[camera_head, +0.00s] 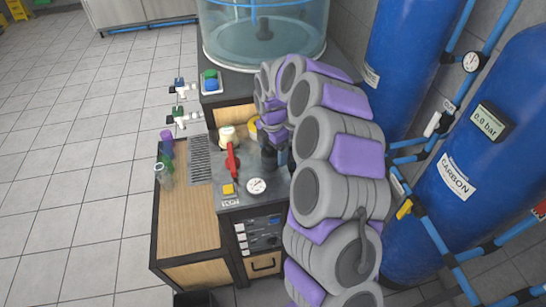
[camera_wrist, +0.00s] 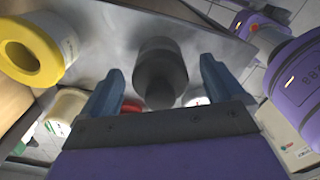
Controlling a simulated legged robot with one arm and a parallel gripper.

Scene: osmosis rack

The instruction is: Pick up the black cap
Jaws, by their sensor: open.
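The black cap (camera_wrist: 160,62) shows in the wrist view as a dark, rounded cylinder on the grey metal surface. It lies between the two blue fingers of my gripper (camera_wrist: 160,78), with a visible gap on each side. My gripper is open, and I see no contact with the cap. In the head view a dark cylinder, likely the cap (camera_head: 268,158), stands on the counter just behind the gauge. My gripper (camera_head: 280,152) is beside it there, partly hidden by my purple and grey arm.
A yellow-rimmed container (camera_wrist: 30,50) and a cream jar (camera_wrist: 64,108) are left of my gripper in the wrist view. In the head view a red lever (camera_head: 232,160) and gauge (camera_head: 257,186) stand nearby. Blue tanks (camera_head: 440,205) are on the right.

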